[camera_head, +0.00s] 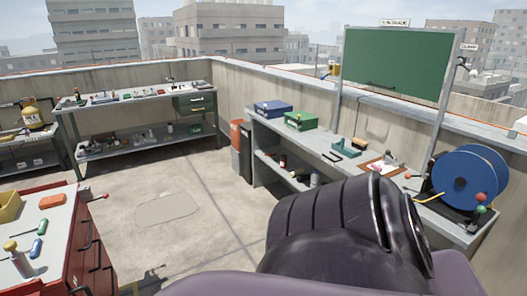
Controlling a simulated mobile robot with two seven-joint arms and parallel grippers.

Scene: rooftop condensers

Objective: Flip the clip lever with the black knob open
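A green board (400,62) stands in a grey frame behind the right-hand bench. A small dark fitting (462,63) sits at the upper right post of the frame. It may be a clip lever with a black knob, but it is too small to tell its shape or whether it is open. A yellow fitting (334,69) sits by the left post. Neither of my grippers is in view. A large dark ribbed part of my own body fills the lower middle right and hides part of the bench.
The grey bench (318,140) along the right wall holds blue (273,109) and green boxes (300,121), a clipboard (381,167) and a blue reel (464,181). A red cabinet (88,240) stands at lower left. A back bench (135,97) holds tools. The middle floor is clear.

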